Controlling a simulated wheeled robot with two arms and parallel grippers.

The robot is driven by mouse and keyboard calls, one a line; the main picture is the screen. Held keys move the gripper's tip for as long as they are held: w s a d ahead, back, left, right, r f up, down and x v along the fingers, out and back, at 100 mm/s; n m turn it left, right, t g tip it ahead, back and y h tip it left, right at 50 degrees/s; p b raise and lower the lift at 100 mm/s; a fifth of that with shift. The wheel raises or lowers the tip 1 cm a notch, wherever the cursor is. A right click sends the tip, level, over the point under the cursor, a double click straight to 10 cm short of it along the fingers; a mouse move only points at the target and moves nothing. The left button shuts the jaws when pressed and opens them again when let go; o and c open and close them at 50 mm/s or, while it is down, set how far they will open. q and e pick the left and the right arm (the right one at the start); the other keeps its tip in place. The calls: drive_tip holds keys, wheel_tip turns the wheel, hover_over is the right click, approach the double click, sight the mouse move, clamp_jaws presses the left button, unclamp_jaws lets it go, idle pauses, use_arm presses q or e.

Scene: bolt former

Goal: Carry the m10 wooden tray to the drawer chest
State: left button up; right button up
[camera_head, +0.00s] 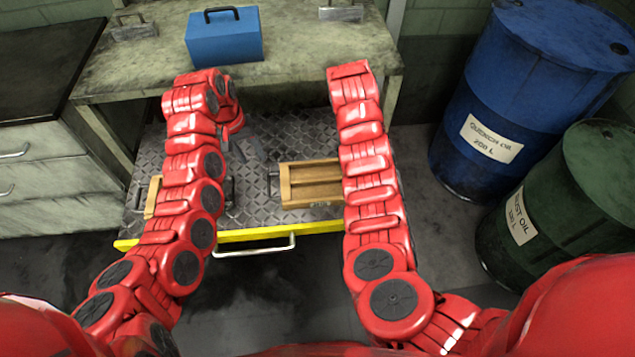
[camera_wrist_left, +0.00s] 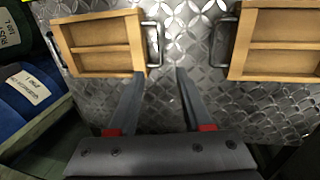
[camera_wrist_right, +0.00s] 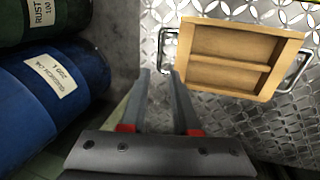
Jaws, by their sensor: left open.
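Two wooden trays with wire end handles rest on a steel diamond-plate surface; no m10 mark is readable. One tray (camera_head: 312,185) lies right of centre in the head view and shows in the right wrist view (camera_wrist_right: 235,62). The other (camera_head: 152,197) is mostly hidden behind my left arm; it shows in the left wrist view (camera_wrist_left: 280,44). My left gripper (camera_wrist_left: 158,72) is open and empty, above the gap between the trays. My right gripper (camera_wrist_right: 160,72) is open and empty, by one tray's handle. A grey chest with drawer handles (camera_head: 45,190) stands at left.
The plate has a yellow front edge (camera_head: 280,232) with a handle. Behind stands a worn workbench (camera_head: 300,45) bearing a blue toolbox (camera_head: 224,38). A blue drum (camera_head: 500,110) and a green drum (camera_head: 560,205) stand at right. Dark floor is open in front.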

sight(268, 183)
use_arm(q)
drive_tip(key=f, duration=0.4)
drive_tip(key=d+f, duration=0.1)
drive_tip(key=f, duration=0.2)
drive_tip(key=d+f, duration=0.1)
drive_tip(key=f, duration=0.3)
drive_tip(key=shift+w+f, duration=0.1)
drive_tip(key=shift+f, duration=0.2)
use_arm(e)
drive_tip(key=x, duration=1.2)
use_arm(q)
drive_tip(key=shift+d+f, duration=0.2)
drive_tip(key=shift+f, duration=0.9)
use_arm(e)
drive_tip(key=shift+x, duration=0.95)
drive_tip(key=shift+w, duration=0.1)
use_arm(q)
drive_tip(key=c, duration=0.4)
use_arm(e)
drive_tip(key=c, duration=0.3)
use_arm(q)
clamp_jaws()
use_arm(e)
clamp_jaws()
